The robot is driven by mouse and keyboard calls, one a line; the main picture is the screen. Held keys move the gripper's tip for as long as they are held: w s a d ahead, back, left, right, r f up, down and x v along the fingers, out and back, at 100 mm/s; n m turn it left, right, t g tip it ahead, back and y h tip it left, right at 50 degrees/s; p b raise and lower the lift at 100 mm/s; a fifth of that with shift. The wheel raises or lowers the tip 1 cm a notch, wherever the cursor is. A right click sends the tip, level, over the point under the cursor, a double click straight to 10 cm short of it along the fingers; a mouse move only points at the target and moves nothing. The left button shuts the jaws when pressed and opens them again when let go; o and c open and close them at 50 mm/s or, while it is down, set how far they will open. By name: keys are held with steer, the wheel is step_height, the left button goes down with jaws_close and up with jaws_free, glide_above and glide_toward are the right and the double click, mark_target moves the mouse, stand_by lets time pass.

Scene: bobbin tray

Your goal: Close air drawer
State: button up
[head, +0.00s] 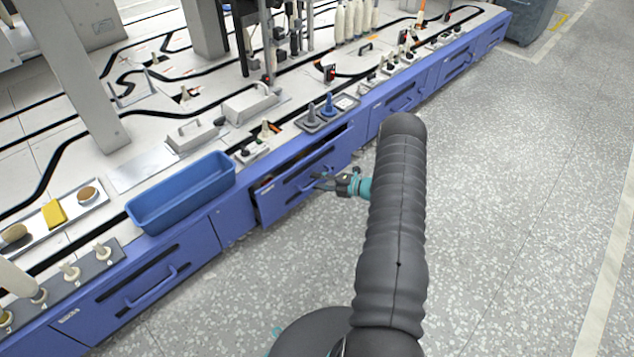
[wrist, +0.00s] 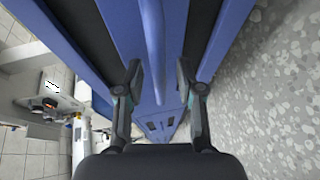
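The air drawer (head: 291,189) is a blue-fronted drawer in the side of the blue bench, and it stands partly pulled out, with a dark gap along its top. In the wrist view its blue front (wrist: 203,30) fills the upper middle. Its bar handle (wrist: 153,45) runs down toward my gripper. My gripper (head: 322,181) is at the drawer front beside the handle in the head view. In the wrist view my gripper (wrist: 158,78) has its two fingers spread apart, one on each side of the handle's line. I cannot tell whether a finger touches the handle.
A blue open bin (head: 182,192) sits on the bench edge left of the drawer. Another drawer (head: 150,290) at lower left looks shut. Small fittings and a grey tray (head: 325,112) stand on the bench top. The speckled floor (head: 520,200) to the right is clear.

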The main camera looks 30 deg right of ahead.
steer(key=shift+w, duration=0.1)
jaws_close()
steer(key=shift+w+a, duration=0.1)
steer(key=w+b, duration=0.1)
steer(key=w+a, duration=0.1)
steer(key=w, duration=0.1)
steer(key=shift+w+a+b, duration=0.1)
steer(key=shift+w+b, duration=0.15)
steer(key=shift+b, duration=0.15)
jaws_free()
steer(key=shift+w+a, duration=0.1)
steer(key=v, duration=1.2)
